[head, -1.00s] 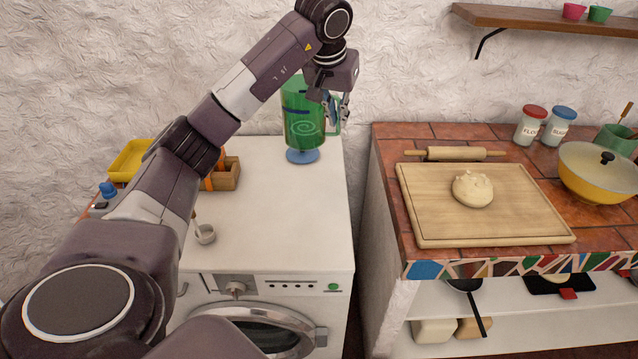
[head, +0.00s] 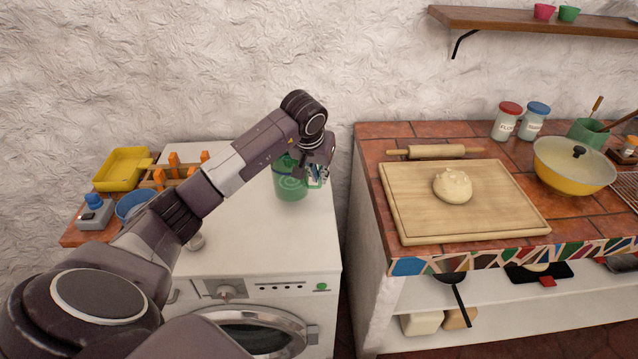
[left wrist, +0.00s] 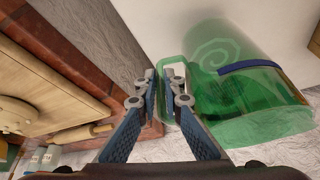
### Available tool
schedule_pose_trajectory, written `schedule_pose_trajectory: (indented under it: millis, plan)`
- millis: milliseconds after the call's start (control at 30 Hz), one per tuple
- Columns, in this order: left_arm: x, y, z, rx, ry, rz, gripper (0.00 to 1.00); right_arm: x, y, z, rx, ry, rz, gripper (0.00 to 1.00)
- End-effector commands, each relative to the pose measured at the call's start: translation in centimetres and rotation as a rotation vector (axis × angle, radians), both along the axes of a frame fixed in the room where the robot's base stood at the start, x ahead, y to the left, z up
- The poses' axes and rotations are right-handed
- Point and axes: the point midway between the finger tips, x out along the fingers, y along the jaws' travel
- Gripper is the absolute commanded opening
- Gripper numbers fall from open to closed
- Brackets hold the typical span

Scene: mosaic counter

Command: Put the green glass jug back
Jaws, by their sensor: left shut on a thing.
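The green glass jug (head: 288,187) is at the white washing machine's top (head: 270,235), partly hidden behind my left arm and gripper. My left gripper (head: 318,176) is at the jug's right side. In the left wrist view the jug (left wrist: 255,95) lies to the right, with a pale spiral and a blue strip on its wall. There the gripper's fingers (left wrist: 166,95) are shut on its green handle. I cannot tell whether the jug's base touches the machine top. The blue round piece seen under the jug earlier is hidden. My right gripper is not in view.
A tiled counter (head: 370,150) stands to the right across a gap, with a board (head: 505,215), dough (head: 452,185) and a rolling pin (head: 433,152).

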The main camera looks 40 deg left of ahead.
Motion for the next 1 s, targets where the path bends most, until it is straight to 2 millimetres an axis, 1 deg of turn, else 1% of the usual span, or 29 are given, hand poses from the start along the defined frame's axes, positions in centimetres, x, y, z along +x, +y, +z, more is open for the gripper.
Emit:
schedule_pose_trajectory:
  millis: [200, 267, 600, 633, 767, 1000]
  plan:
    - [0.0, 0.0, -2.7, -0.001, 0.001, 0.001, 0.0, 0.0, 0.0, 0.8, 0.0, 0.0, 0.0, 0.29]
    - [0.0, 0.0, -3.2, 0.0, 0.0, 0.0, 0.0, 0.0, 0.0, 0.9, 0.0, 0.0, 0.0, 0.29]
    - [0.0, 0.1, -3.7, 0.002, -0.002, -0.001, 0.0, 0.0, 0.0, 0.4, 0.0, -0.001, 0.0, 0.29]
    - [0.0, 0.0, -3.8, 0.001, 0.001, 0.0, 0.1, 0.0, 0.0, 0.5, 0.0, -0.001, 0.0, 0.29]
    - [-0.1, 0.0, -3.7, 0.001, 0.001, 0.0, 0.24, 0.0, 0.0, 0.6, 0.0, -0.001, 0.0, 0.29]
    - [0.0, 0.0, -3.7, 0.001, 0.001, 0.0, 0.25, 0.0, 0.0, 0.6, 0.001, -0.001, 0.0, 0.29]
